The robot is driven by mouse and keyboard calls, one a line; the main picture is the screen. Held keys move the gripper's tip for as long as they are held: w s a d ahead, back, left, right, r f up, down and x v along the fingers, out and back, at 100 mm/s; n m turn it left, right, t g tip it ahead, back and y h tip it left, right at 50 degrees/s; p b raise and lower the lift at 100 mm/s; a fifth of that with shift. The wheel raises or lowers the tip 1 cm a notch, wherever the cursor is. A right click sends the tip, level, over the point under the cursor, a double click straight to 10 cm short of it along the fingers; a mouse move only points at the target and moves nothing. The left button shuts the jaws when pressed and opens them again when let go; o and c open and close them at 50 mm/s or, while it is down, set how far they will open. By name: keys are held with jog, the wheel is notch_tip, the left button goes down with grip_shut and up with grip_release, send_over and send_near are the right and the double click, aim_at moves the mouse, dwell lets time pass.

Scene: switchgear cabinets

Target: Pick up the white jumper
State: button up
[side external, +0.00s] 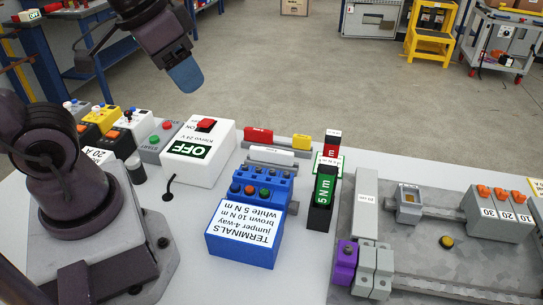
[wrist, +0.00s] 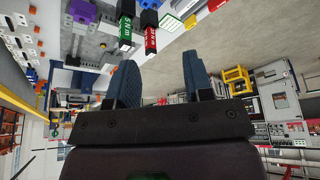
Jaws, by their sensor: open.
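A white bar-shaped piece (side external: 271,156), which looks like the white jumper, lies on the bench behind the blue terminals block (side external: 243,235). A red piece (side external: 258,135) and a yellow piece (side external: 301,142) lie just behind it. My gripper (side external: 186,76) is in the air at the upper left, well above and behind the white piece and apart from everything. In the wrist view my gripper's two blue fingers (wrist: 160,72) are spread with nothing between them. I cannot make out the white piece in the wrist view.
A white OFF switch box (side external: 199,153) stands left of the white piece. Green 5 N m (side external: 324,188) and red (side external: 332,147) torque tools stand to its right; both show in the wrist view, green (wrist: 125,30) and red (wrist: 150,40). A grey mounting plate (side external: 430,258) with rails lies farther right.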

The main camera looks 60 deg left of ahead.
jog(key=w+a+f+m+g, duration=0.1)
jog(key=w+a+f+g, duration=0.3)
jog(key=w+f, duration=0.5)
jog(key=m, duration=0.8)
send_near(273, 150)
notch_tip(273, 150, down, 5)
jog(key=shift+s+a+r, duration=0.1)
jog(key=shift+w+f, duration=0.15)
jog(key=shift+f, duration=1.35)
jog(key=shift+w+f, duration=0.1)
jog(key=shift+f, duration=1.4)
jog(key=shift+f, duration=0.25)
grip_shut()
